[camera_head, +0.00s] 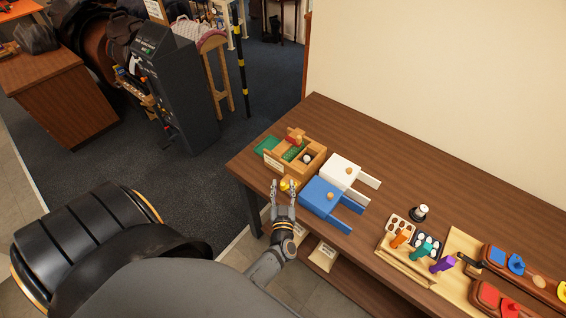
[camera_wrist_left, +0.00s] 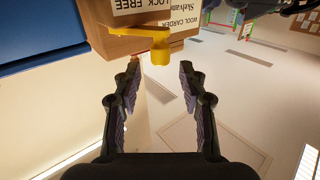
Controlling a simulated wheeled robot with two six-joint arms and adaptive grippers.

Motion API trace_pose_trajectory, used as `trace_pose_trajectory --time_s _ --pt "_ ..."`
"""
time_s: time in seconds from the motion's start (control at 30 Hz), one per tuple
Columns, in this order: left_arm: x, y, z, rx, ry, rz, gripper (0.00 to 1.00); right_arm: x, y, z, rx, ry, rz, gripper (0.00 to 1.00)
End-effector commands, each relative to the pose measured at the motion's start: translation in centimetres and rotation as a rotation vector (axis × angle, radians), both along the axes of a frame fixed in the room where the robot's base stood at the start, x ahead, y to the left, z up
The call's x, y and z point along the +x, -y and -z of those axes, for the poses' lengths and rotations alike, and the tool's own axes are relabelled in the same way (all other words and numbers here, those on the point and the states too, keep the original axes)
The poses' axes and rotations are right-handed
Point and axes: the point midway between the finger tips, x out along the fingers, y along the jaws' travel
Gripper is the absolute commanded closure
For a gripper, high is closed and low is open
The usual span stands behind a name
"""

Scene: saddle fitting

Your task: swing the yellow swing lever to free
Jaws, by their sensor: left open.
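The yellow swing lever (camera_wrist_left: 150,33) shows in the left wrist view at the front of a wooden box (camera_wrist_left: 110,44) with printed labels, one ending in "LOCK FREE". Its knob points down and lies beyond my fingertips, apart from them. In the head view the lever (camera_head: 288,184) is a small yellow patch at the table's near edge. My left gripper (camera_head: 283,190) is open and empty just in front of it; its two fingers (camera_wrist_left: 158,85) stand apart on both sides of the knob's line. Part of the lever is hidden by the fingers in the head view. My right gripper is not seen.
Blue block (camera_head: 322,199) and white block (camera_head: 342,170), with arms, lie right of the box. A rack of coloured-handled tools (camera_head: 405,265) and trays with red and blue pieces (camera_head: 490,295) stand further right. The table's back (camera_head: 370,130) is clear.

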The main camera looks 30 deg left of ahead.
Motion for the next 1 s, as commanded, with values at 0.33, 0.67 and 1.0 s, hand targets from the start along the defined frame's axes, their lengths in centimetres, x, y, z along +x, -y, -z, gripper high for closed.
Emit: trace_pose_trajectory --time_s 0.33,0.67,1.0 --pt "-0.1 0.0 -6.8 -0.002 0.003 -0.001 0.58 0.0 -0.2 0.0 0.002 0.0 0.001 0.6" --pt "0.0 0.0 -8.2 0.001 -0.001 0.001 0.58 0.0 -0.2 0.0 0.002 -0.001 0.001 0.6" --pt "0.0 0.0 -8.2 0.001 0.0 0.001 0.58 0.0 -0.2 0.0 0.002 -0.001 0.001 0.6"
